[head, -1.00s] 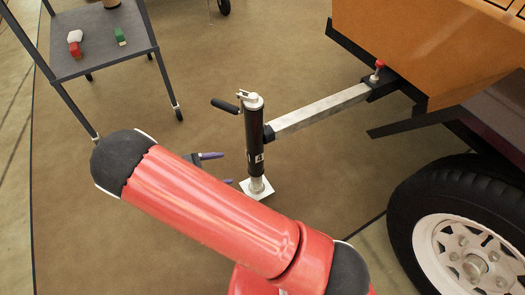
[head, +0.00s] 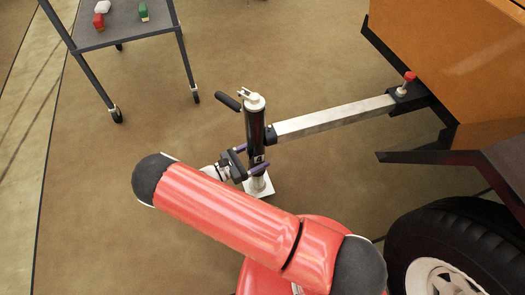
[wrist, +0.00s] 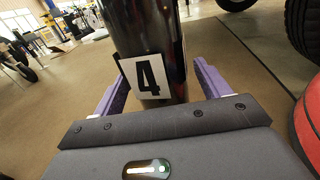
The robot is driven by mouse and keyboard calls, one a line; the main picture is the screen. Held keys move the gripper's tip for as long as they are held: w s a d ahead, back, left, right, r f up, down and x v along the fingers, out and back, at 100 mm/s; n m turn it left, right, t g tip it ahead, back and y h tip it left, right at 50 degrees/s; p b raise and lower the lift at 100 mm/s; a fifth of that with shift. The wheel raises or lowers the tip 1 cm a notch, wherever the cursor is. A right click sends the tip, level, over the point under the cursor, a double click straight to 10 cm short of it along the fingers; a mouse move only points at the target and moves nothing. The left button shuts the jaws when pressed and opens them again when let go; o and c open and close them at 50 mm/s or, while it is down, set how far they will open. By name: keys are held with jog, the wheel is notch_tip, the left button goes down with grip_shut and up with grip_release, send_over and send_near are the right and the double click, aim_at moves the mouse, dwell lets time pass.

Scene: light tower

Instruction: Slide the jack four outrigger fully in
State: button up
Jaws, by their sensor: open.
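The jack (head: 256,135) is a black upright tube with a silver top, a black crank handle and a square white foot on the floor. The wrist view shows its "4" label (wrist: 147,73). The silver outrigger beam (head: 335,118) runs from the jack to a dark socket (head: 408,97) on the orange trailer, with much of its length exposed. A red-topped pin (head: 408,80) stands on the socket. My gripper (head: 239,160) is open, with its purple fingers on either side of the lower jack tube; it also shows in the wrist view (wrist: 158,88). Contact cannot be told.
The orange trailer (head: 450,65) and its wheel (head: 440,245) stand at the right. A grey cart (head: 120,32) with small red, white and green items is at the upper left. The floor between cart and jack is clear.

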jog(key=shift+x, duration=1.3)
